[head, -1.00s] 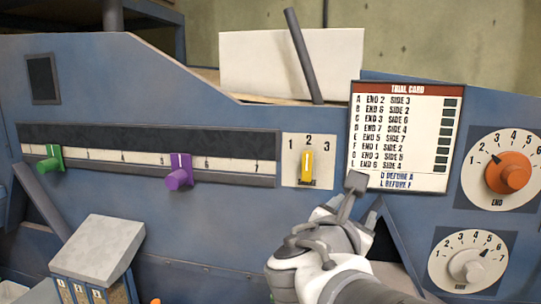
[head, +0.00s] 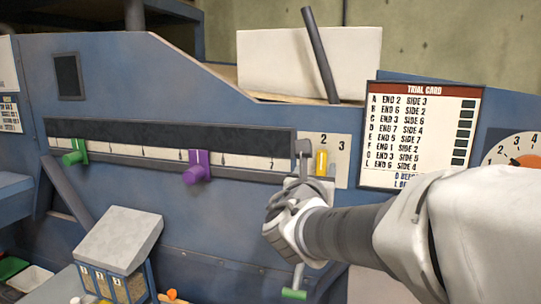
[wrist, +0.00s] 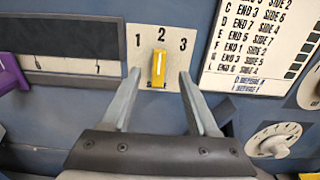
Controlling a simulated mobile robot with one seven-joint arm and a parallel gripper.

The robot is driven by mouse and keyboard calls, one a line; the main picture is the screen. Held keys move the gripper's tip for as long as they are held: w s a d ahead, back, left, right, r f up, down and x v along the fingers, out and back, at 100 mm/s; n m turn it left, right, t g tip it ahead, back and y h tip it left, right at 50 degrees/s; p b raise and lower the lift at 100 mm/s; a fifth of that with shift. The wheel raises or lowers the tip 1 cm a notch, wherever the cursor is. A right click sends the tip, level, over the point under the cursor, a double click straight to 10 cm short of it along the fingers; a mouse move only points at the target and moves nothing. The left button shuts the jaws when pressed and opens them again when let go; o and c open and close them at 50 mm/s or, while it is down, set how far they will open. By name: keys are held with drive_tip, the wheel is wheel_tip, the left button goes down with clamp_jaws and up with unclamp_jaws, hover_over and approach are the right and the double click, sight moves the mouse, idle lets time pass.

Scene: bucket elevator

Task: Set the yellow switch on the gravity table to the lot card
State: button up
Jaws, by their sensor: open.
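The yellow switch (head: 321,163) is a small upright lever on a pale plate (head: 342,172) marked 1, 2, 3. In the wrist view the switch (wrist: 159,67) stands straight up under the 2. My gripper (wrist: 160,77) is open, with one finger on each side of the switch and gaps between. In the head view my gripper (head: 305,160) is in front of the plate and covers its left part and the 1. A card (head: 9,114) at the far left has small print I cannot read; I cannot tell whether it is the lot card.
A trial card (head: 420,130) hangs right of the plate. A green slider (head: 76,152) and a purple slider (head: 197,168) sit on the scale to the left. Dials, including a white one (wrist: 273,142), are at the right. A sample box (head: 115,250) stands below left.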

sight(322, 156)
drive_tip(key=p+x, duration=0.1)
drive_tip(key=x, duration=0.7)
drive_tip(key=shift+w, duration=0.25)
clamp_jaws()
